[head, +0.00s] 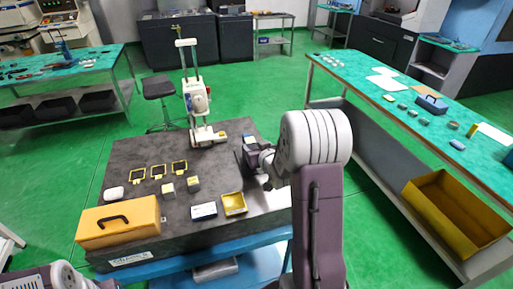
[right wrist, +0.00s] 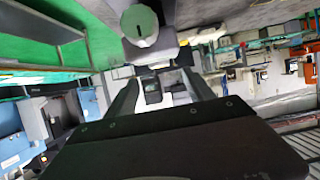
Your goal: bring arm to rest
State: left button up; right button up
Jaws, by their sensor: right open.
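My right arm reaches over the dark stone-like table (head: 125,160) from the front. Its gripper (head: 246,158) is at the table's right side, seen from behind and small. In the right wrist view the two dark fingers of the right gripper (right wrist: 160,88) stand apart, with no object visible between them. Only a piece of my left arm shows at the bottom left of the head view; its gripper is out of the picture.
On the table are an orange toolbox (head: 118,222), a yellow tray (head: 234,204), a blue-white box (head: 204,211), several yellow frames and small blocks, and a white upright device (head: 196,100). A green-topped bench (head: 400,90) stands right. A round grey knob (right wrist: 139,22) appears close to the wrist camera.

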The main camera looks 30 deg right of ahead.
jog(key=s+a+r+n+g+y, duration=0.1)
jog(key=a+y, duration=0.1)
jog(key=a, duration=0.5)
jog(key=s+a+r+n+y, duration=0.1)
jog(key=a+n, duration=0.1)
jog(key=a, duration=0.6)
jog(key=s+a+f+g, duration=0.1)
jog(key=s+f+g, duration=0.4)
jog(key=s, duration=0.6)
jog(key=s+a+f+g, duration=0.2)
jog(key=s+f+g, duration=0.4)
jog(key=s, duration=0.5)
jog(key=shift+s+m, duration=0.3)
jog(key=shift+d, duration=0.1)
